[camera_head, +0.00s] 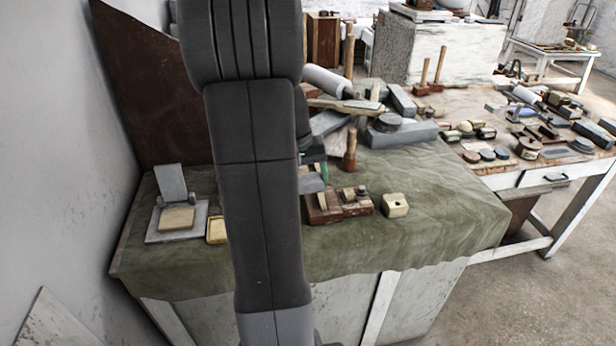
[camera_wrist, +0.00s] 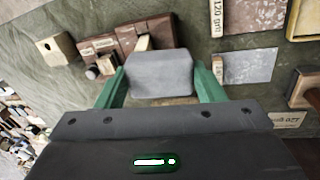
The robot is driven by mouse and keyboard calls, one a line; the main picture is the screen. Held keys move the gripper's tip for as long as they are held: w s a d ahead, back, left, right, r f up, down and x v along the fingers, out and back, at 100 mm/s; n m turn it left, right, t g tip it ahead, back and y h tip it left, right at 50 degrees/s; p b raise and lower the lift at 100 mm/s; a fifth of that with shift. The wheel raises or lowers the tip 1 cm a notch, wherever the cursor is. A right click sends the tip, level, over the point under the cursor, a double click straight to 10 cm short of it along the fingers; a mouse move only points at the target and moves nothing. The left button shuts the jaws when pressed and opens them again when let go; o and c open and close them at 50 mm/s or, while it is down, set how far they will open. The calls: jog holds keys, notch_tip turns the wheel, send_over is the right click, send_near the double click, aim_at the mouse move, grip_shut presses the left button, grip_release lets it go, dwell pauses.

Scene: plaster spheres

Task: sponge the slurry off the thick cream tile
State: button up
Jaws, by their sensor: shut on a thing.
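The thick cream tile (camera_head: 177,218) lies flat on a grey board (camera_head: 160,236) at the left of the green-covered bench, in the head view. Any slurry on it is too small to make out. My gripper (camera_wrist: 162,82) is shut on a grey, rounded block, seemingly the sponge (camera_wrist: 160,72), with one green finger at each side. In the head view the sponge (camera_head: 312,183) and a green finger show just right of my arm, which hides most of the gripper. The gripper is above the bench, well to the right of the tile, which I cannot identify in the wrist view.
A grey slab (camera_head: 171,182) stands upright behind the tile. A yellow-edged item (camera_head: 216,230) is partly hidden by my arm. A brown wooden piece (camera_head: 325,207), a mallet (camera_head: 350,150) and a holed wooden block (camera_head: 395,205) stand to the right. The bench's front right is bare.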

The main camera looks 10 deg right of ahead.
jog(key=shift+s+d+r+p, duration=0.1)
jog(key=shift+d+r+p, duration=0.45)
jog(key=shift+d+r, duration=0.3)
jog(key=shift+a+r+p, duration=0.15)
jog(key=shift+r+p, duration=0.3)
jog(key=shift+r, duration=0.15)
jog(key=shift+a+r+p, duration=0.15)
jog(key=shift+r+p, duration=0.3)
jog(key=shift+r, duration=0.15)
jog(key=shift+r, duration=0.1)
jog(key=r+p, duration=0.1)
jog(key=r, duration=0.1)
jog(key=r+p, duration=0.2)
jog(key=shift+a, duration=0.4)
jog(key=shift+f, duration=0.1)
